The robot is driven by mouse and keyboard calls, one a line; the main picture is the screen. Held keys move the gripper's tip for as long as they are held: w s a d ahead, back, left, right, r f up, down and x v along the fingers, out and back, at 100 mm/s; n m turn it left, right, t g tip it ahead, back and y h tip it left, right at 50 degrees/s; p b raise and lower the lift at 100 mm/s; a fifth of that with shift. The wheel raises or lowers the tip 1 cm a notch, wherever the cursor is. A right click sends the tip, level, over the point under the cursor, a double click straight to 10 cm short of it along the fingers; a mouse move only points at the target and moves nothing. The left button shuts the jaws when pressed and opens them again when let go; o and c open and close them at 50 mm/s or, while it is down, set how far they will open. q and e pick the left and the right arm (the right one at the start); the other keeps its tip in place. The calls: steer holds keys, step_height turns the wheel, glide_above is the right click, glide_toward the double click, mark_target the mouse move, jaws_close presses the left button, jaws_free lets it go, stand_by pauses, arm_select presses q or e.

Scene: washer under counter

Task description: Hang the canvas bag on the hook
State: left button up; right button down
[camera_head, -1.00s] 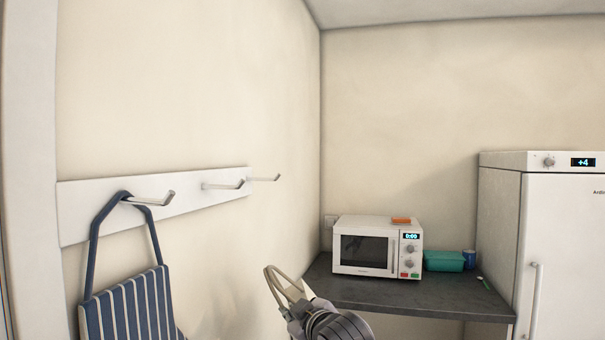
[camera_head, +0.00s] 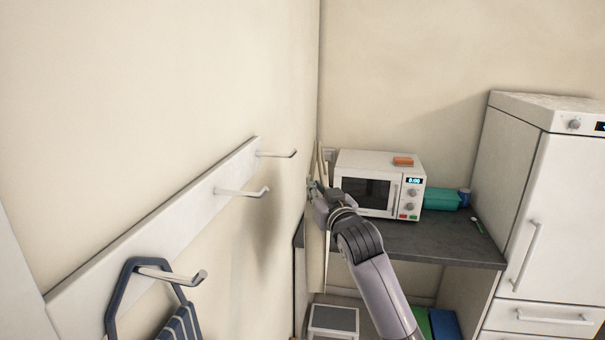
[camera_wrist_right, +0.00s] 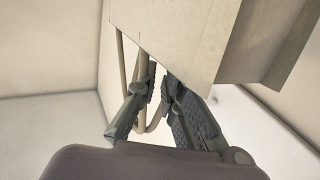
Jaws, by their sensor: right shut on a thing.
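My right gripper (camera_head: 318,190) is shut on the canvas bag, near its handles. The beige canvas bag (camera_head: 315,258) hangs below it, close to the wall and partly hidden by my arm. In the right wrist view, the fingers (camera_wrist_right: 158,88) are at a looped strap beside the bag's flat panel (camera_wrist_right: 185,35). A white rail (camera_head: 160,225) on the left wall carries three metal hooks. The far hook (camera_head: 278,154) and middle hook (camera_head: 245,192) are bare. The near hook (camera_head: 170,275) holds a navy striped bag (camera_head: 180,325). The canvas bag is right of the hooks, apart from them. My left gripper is out of view.
A dark counter (camera_head: 440,243) holds a white microwave (camera_head: 375,185) with an orange item (camera_head: 403,161) on top, a teal box (camera_head: 440,198) and a blue cup (camera_head: 464,198). A white fridge (camera_head: 550,220) stands right. A step stool (camera_head: 333,320) is below.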

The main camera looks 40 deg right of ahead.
steer(key=shift+s+d+r, duration=0.1)
steer(key=shift+r, duration=0.1)
steer(key=s, duration=0.1)
steer(key=s+a+r, duration=0.1)
steer(key=s, duration=0.1)
steer(key=shift+a+r+t, duration=0.15)
steer(key=shift+r+t, duration=0.15)
steer(key=w, duration=0.1)
steer(key=w+f, duration=0.1)
steer(key=w+a, duration=0.1)
steer(key=w, duration=0.1)
steer(key=shift+f, duration=0.2)
steer(key=shift+w+a, duration=0.1)
steer(key=shift+a, duration=0.15)
steer(key=shift+a+r, duration=0.3)
steer(key=shift+a, duration=0.2)
arm_select(q)
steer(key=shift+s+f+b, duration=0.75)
steer(key=shift+b, duration=0.15)
arm_select(e)
steer(key=w+a+f, duration=0.3)
steer(key=w+a, duration=0.1)
steer(key=w, duration=0.1)
steer(key=shift+w+a, duration=0.2)
steer(key=shift+w, duration=0.15)
